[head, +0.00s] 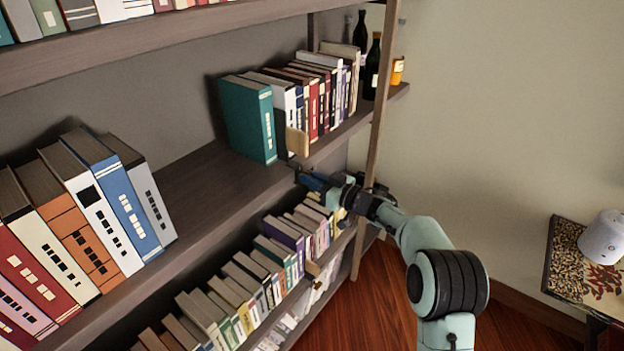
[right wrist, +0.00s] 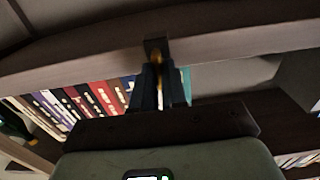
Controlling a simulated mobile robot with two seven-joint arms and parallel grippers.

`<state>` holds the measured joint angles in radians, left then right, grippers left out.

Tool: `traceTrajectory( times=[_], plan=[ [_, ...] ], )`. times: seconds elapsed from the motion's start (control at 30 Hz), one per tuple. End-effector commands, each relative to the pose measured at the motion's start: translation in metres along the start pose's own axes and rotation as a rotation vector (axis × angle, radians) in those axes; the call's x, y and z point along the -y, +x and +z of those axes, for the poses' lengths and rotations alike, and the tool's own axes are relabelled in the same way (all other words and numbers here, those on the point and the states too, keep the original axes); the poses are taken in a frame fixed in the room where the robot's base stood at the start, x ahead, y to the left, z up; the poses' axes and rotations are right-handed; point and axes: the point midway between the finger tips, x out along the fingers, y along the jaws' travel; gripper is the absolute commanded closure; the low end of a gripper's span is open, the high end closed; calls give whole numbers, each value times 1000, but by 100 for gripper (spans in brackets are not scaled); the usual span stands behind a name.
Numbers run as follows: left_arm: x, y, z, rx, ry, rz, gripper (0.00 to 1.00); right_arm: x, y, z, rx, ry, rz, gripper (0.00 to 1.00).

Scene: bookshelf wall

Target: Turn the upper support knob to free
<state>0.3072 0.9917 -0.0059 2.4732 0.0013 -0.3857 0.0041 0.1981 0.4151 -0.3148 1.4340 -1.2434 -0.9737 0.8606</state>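A tan wooden piece (head: 297,142), which I take for the upper support knob, sits at the front edge of the middle shelf (head: 215,185), before the row of books. My right gripper (head: 303,178) is at that shelf edge, just below the tan piece. In the right wrist view, which looks upside down, its two dark fingers (right wrist: 160,82) point at a small dark bracket with an orange-tan part (right wrist: 156,55) on the shelf edge. Tan shows in the narrow gap between the fingers. Whether they touch it is hidden. My left gripper is out of view.
A teal book (head: 250,118) and several others stand behind the tan piece. Dark bottles (head: 372,65) stand at the shelf's far end by an upright post (head: 381,100). A second tan piece (head: 313,268) is on the lower shelf. A side table (head: 553,270) is at right.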

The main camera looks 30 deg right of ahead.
Motion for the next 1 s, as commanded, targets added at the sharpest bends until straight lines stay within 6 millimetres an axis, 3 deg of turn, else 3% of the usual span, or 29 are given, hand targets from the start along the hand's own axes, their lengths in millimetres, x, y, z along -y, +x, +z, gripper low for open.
traceTrajectory(
  times=[0.37, 1.0],
  plan=[
    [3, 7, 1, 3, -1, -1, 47, 0, 0, 1, 1, -108, 0, 100],
    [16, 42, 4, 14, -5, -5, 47, 3, -1, 3, 0, -681, 0, 100]
  ],
)
